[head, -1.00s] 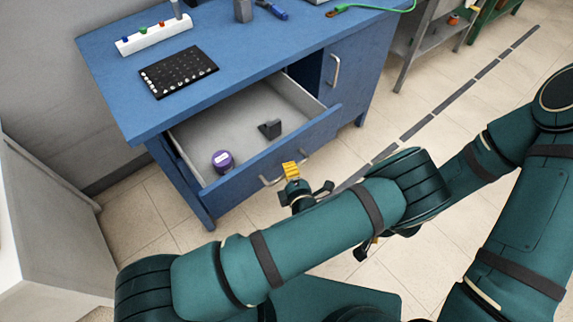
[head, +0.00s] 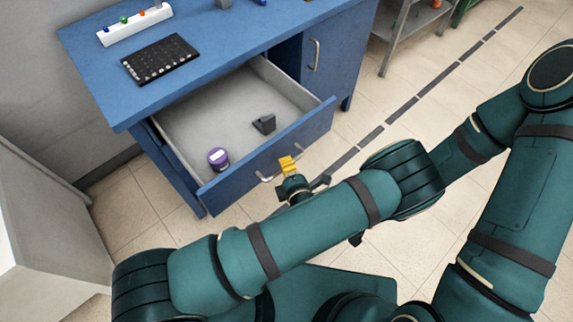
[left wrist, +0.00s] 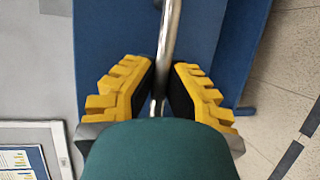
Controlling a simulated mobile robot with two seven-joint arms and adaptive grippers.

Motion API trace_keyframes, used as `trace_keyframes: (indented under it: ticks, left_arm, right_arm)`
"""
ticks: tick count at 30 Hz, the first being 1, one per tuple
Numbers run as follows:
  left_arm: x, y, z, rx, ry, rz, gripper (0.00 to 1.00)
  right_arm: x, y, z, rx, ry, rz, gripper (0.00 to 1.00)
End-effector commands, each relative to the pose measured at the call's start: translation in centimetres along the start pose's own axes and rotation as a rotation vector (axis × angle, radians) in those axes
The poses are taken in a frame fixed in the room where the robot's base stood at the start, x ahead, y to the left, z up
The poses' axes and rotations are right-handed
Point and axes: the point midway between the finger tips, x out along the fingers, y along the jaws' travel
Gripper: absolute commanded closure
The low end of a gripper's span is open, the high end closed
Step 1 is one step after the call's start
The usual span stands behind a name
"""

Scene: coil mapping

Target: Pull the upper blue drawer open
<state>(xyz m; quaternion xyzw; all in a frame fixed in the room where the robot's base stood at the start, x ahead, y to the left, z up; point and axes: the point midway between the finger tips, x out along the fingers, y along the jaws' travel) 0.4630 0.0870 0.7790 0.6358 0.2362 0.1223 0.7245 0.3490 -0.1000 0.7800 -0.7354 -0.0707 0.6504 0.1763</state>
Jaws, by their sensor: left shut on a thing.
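The upper blue drawer (head: 250,160) is part of a blue workbench and stands open. Its light grey inside holds a purple roll (head: 218,158) and a small dark block (head: 264,124). My left gripper (head: 287,165), with yellow fingers, is at the metal handle (head: 265,179) on the drawer front. In the left wrist view the handle bar (left wrist: 170,40) runs between the two yellow-and-black fingers, which are shut on it. A dark piece under my arm may be part of my right gripper; it is mostly hidden.
The bench top (head: 225,45) carries a black tray (head: 160,60) and a white rack (head: 135,25). A cupboard door with a handle (head: 315,55) is to the drawer's right. A grey panel (head: 50,220) stands at left. Tiled floor (head: 430,130) is clear at right.

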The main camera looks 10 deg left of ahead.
Motion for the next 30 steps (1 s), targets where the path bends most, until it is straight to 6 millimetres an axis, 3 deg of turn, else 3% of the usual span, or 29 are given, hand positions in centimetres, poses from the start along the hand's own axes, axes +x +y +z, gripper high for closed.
trace_keyframes:
  ticks: [1, 3, 4, 5, 16, 23, 25, 26, 28, 30]
  left_arm:
    - [0.0, -0.1, 0.1, -0.002, -0.003, -0.002, 1.0]
    - [0.0, -0.1, 0.1, -0.002, -0.003, -0.002, 0.7]
    - [0.0, -0.1, 0.1, -0.002, -0.003, -0.002, 0.59]
    - [0.0, -0.1, 0.1, -0.001, -0.002, -0.002, 0.57]
    - [-0.1, 0.5, 0.1, -0.002, 0.0, 0.0, 0.57]
    - [-0.7, 3.9, 0.5, -0.006, -0.001, 0.003, 0.57]
    - [-0.9, 5.3, 0.5, -0.005, -0.001, 0.005, 0.42]
    - [-1.0, 5.9, 0.6, -0.006, -0.001, 0.006, 0.39]
    - [-1.3, 7.0, 0.7, -0.006, -0.002, 0.006, 0.57]
    - [-1.4, 7.9, 0.7, -0.005, -0.001, 0.004, 0.57]
  right_arm:
    - [0.0, 0.0, 0.0, 0.0, 0.0, 0.0, 0.0]
    - [0.0, 0.0, 0.0, 0.0, 0.0, 0.0, 0.0]
    - [0.0, 0.0, 0.0, 0.0, 0.0, 0.0, 0.0]
    - [0.0, 0.0, 0.0, 0.0, 0.0, 0.0, 0.0]
    - [0.0, 0.0, 0.0, 0.0, 0.0, 0.0, 0.0]
    - [0.0, 0.0, 0.0, 0.0, 0.0, 0.0, 0.0]
    - [0.0, 0.0, 0.0, 0.0, 0.0, 0.0, 0.0]
    - [0.0, 0.0, 0.0, 0.0, 0.0, 0.0, 0.0]
    - [0.0, 0.0, 0.0, 0.0, 0.0, 0.0, 0.0]
    - [0.0, 0.0, 0.0, 0.0, 0.0, 0.0, 0.0]
